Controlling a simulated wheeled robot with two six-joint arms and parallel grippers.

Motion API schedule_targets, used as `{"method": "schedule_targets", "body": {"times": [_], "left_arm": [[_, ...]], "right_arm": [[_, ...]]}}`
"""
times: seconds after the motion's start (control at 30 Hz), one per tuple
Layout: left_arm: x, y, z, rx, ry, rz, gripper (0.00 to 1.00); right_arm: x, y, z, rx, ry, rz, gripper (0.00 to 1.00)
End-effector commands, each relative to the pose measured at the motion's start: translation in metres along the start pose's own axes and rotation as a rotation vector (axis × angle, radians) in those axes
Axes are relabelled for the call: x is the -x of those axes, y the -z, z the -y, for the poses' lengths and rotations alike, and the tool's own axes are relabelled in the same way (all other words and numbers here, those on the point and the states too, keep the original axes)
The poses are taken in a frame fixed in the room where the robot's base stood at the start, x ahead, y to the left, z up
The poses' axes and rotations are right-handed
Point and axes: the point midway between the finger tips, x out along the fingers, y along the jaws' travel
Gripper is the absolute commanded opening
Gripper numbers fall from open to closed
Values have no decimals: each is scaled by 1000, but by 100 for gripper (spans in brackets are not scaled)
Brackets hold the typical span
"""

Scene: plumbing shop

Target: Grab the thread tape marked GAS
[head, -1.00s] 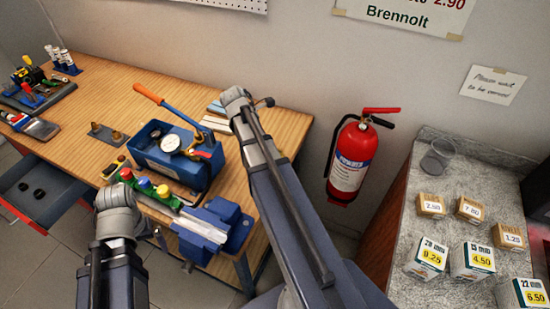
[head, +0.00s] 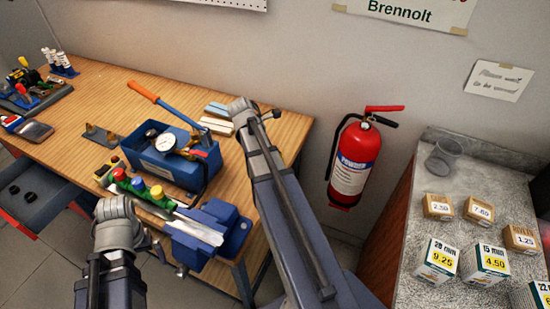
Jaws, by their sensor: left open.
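I cannot make out any thread tape marked GAS, and no GAS lettering is readable in the head view. Two small dark round items (head: 28,196) lie in the open drawer at the left; I cannot tell what they are. My left gripper (head: 156,245) is open at the bench's front edge, just left of the blue vise (head: 222,232). It is partly hidden behind my own wrist, and I see nothing held in it. My right arm reaches up across the middle, and its gripper does not show.
A red extinguisher (head: 354,163) hangs on the wall. A grey counter (head: 405,225) at right bears priced boxes (head: 437,259).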

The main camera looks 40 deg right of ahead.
Motion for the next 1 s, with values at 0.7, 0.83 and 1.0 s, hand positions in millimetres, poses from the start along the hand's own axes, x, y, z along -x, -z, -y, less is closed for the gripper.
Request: {"method": "schedule_targets", "body": {"times": [0.7,0.83,1.0], "left_arm": [[0,0,0,0,0,0,100],[0,0,0,0,0,0,100],[2,0,0,0,0,0,100]], "right_arm": [[0,0,0,0,0,0,16],[0,0,0,0,0,0,14],[1,0,0,0,0,0,14]]}}
